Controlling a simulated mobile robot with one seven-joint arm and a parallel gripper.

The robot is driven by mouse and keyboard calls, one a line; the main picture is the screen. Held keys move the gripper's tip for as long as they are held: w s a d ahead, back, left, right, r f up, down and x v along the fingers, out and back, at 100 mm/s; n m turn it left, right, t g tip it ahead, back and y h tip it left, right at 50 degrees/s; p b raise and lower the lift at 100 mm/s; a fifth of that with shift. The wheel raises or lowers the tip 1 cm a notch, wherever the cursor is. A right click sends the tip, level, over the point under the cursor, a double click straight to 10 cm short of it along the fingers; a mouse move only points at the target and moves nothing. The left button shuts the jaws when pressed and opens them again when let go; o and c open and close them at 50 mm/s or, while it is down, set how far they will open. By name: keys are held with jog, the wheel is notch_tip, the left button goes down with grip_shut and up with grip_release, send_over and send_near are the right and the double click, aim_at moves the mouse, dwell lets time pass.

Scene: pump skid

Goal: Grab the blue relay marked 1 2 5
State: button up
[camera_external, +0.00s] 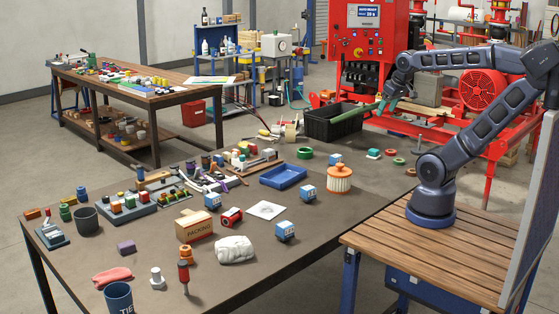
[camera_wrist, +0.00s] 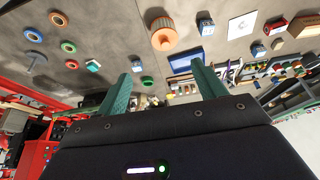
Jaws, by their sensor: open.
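Several small blue-and-white blocks that look like relays stand on the dark table. In the external view one (camera_external: 308,193) is left of the orange filter, one (camera_external: 284,231) is nearer the front, one (camera_external: 335,160) is behind the filter and one (camera_external: 213,200) is farther left. Their markings are too small to read, so I cannot tell which is 1 2 5. In the wrist view, one (camera_wrist: 206,27) shows beside the filter and another (camera_wrist: 147,81) between my fingers, far off. My gripper (camera_external: 385,103) is open and empty, raised above the table's far right end; its teal fingers (camera_wrist: 165,75) are spread.
A black crate (camera_external: 333,127) stands at the back. The right front table is mostly clear.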

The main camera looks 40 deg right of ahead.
jog(key=w+a+f+n+g, duration=0.15)
jog(key=w+a+n, duration=0.25)
jog(key=w+a, duration=0.45)
jog(key=n+g, duration=0.3)
jog(key=n, duration=1)
send_near(285, 224)
jog(key=shift+a+f, duration=0.15)
jog(key=shift+f, duration=4.95)
jog(key=c, duration=1.1)
